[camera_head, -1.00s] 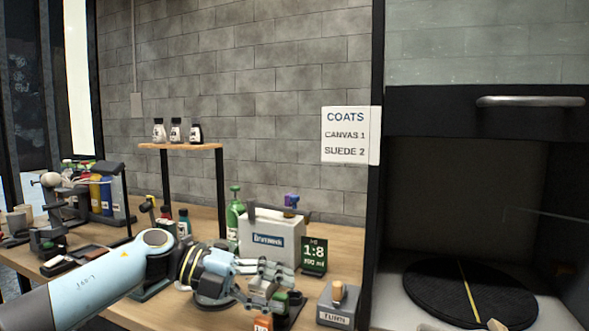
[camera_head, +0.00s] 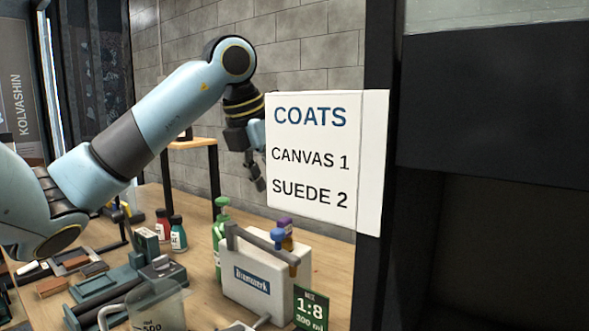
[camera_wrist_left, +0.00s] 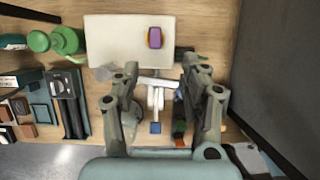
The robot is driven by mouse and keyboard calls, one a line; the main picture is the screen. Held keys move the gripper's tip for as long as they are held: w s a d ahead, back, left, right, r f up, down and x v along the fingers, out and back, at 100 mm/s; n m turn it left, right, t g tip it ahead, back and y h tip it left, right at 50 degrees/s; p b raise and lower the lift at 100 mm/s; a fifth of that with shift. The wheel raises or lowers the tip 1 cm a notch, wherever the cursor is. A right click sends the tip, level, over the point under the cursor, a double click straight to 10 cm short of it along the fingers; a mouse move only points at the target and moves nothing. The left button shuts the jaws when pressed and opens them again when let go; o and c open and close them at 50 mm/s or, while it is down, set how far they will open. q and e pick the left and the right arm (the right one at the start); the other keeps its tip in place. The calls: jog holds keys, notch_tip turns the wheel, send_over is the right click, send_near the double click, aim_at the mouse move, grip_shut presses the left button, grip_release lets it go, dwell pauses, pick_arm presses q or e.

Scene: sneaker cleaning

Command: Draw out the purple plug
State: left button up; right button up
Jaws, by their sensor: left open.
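The purple plug (camera_head: 286,226) stands at the top of the white jug-like box (camera_head: 262,285), partly hidden behind a blue knob (camera_head: 278,237). In the left wrist view the plug (camera_wrist_left: 155,37) has a yellow and orange rim and sits toward the right of the pale box top (camera_wrist_left: 115,42). My left gripper (camera_head: 257,178) is raised above and behind the box, pointing down, partly covered by the sign. Its fingers (camera_wrist_left: 162,82) are apart and empty in the left wrist view, with the plug beyond their tips. My right gripper is not in view.
A white coats sign (camera_head: 310,155) on a dark post hides part of the space by my gripper. A green bottle (camera_head: 220,240) stands left of the box, and a dark 1:8 card (camera_head: 310,308) at its right front. A clear pitcher (camera_head: 155,308) stands in front.

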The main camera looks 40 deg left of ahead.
aim_at(284, 219)
pick_arm(q)
jog(key=x, duration=0.9)
jog(key=shift+w+a+r, duration=0.15)
jog(key=shift+w+a, duration=0.1)
jog(key=shift+a, duration=0.05)
jog(key=shift+w+f, duration=0.25)
jog(key=shift+f, duration=0.45)
jog(key=shift+c, duration=0.4)
jog(key=shift+r, duration=0.1)
grip_shut()
